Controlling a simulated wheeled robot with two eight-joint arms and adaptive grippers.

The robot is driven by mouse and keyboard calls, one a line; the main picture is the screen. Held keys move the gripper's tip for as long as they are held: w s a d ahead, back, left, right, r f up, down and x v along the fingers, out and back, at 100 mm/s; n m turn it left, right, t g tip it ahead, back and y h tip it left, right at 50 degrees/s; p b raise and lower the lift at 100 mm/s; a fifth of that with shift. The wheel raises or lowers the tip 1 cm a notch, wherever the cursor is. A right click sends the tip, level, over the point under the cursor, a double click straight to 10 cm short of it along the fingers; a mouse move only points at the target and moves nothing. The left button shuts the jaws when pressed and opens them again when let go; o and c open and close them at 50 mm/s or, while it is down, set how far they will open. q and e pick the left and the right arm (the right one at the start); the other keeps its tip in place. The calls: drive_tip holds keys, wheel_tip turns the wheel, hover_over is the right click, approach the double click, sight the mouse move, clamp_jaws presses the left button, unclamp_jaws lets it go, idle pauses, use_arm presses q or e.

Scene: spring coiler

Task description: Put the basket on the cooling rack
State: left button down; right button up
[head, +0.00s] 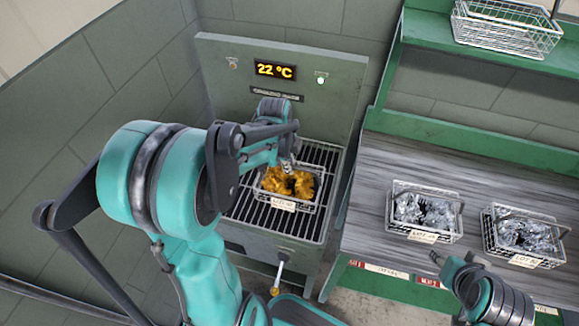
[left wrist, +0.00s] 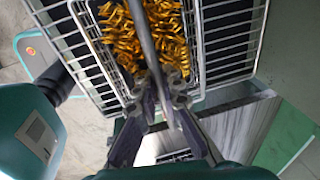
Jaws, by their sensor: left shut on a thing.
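The wire basket (head: 312,206) holds golden coiled springs (head: 287,183) and has a tag on its front. It is over the dark bars of the cooling rack (head: 245,208), level; whether it touches the bars or hangs just above is hard to tell. My left gripper (head: 288,164) reaches down from above and is shut on the basket's handle. In the left wrist view the gripper (left wrist: 163,92) meets the handle bar (left wrist: 144,40), with the springs behind it. My right gripper (head: 440,260) is at the lower right, by the bench's front edge; its opening is unclear.
The rack's back panel shows 22 °C on a display (head: 276,70). Two baskets of silvery springs, one on the left (head: 424,212) and one on the right (head: 523,237), stand on the grey bench (head: 375,190). Empty wire baskets (head: 507,30) sit on the green shelf.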

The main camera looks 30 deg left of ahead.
sight(285, 182)
use_arm(q)
drive_tip(key=shift+f, duration=0.1)
drive_tip(key=c, duration=1.7)
unclamp_jaws()
wheel_tip(285, 182, up, 11)
drive_tip(key=s+p, duration=0.2)
drive_tip(key=p, duration=0.2)
drive_tip(key=s+d+r+n+t, duration=0.1)
drive_tip(key=s+d+n, duration=0.2)
drive_tip(key=n, duration=0.2)
drive_tip(key=s+d+r+n+t, duration=0.1)
drive_tip(key=s+d+n+t, duration=0.1)
drive_tip(key=s+d+n, duration=0.1)
drive_tip(key=s+d+r+n+t, duration=0.1)
drive_tip(key=s+d+n+t, duration=0.1)
drive_tip(key=n, duration=0.5)
drive_tip(key=shift+s+d+n+y, duration=0.2)
drive_tip(key=shift+s+d, duration=0.1)
drive_tip(key=shift+d, duration=0.35)
drive_tip(key=shift+s+d+n+y, duration=0.1)
drive_tip(key=shift+s+d+y, duration=0.15)
drive_tip(key=shift+d, duration=0.4)
